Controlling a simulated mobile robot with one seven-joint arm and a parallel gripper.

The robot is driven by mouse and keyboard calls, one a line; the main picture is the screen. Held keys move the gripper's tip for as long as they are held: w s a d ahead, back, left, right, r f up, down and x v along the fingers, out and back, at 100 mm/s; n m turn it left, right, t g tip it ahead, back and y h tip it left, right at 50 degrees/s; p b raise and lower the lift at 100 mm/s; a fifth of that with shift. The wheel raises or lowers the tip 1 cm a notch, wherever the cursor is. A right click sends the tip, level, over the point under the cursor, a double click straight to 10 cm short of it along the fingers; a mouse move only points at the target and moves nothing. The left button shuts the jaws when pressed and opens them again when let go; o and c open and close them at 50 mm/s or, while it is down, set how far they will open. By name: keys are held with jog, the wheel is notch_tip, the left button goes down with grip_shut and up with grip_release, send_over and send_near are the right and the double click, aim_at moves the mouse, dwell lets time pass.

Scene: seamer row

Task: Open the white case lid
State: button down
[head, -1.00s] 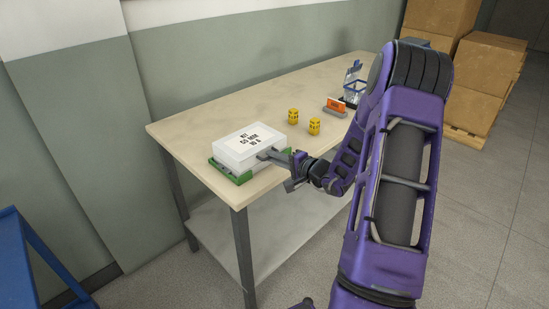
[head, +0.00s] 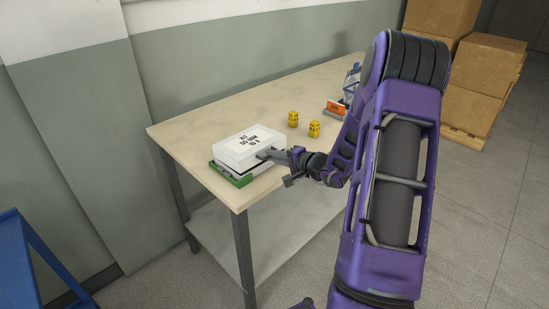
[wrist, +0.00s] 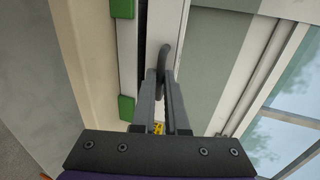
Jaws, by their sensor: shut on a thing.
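The white case (head: 237,178) sits near the left end of the table, held at its corners by green blocks (head: 240,182). Its white lid (head: 268,139) carries a printed label. The lid's near edge is slightly raised, with a dark gap below it; this gap also shows in the wrist view. My gripper (head: 264,154) is at the lid's near side. In the wrist view my gripper (wrist: 163,82) is shut on a grey curved handle (wrist: 166,55) on the lid. The inside of the case is hidden.
An orange item (head: 335,107) is farther back, partly behind my arm. A wall (head: 200,75) runs behind the table. A blue frame (head: 25,260) stands at lower left.

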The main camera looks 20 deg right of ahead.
jog(key=w+a+r+g, duration=0.1)
jog(key=w+a+r, duration=0.1)
jog(key=w+r, duration=0.4)
jog(key=w+a+r+g+b, duration=0.1)
jog(key=w+a+r, duration=0.1)
jog(key=w+r, duration=0.4)
jog(key=shift+a+r+h+b, duration=0.3)
jog(key=shift+r+h, duration=0.1)
jog(key=shift+r, duration=0.2)
jog(key=shift+d, duration=0.1)
jog(key=c, duration=0.9)
grip_release()
jog(key=v, duration=1.7)
jog(key=shift+s+r, duration=0.1)
jog(key=shift+r, duration=0.15)
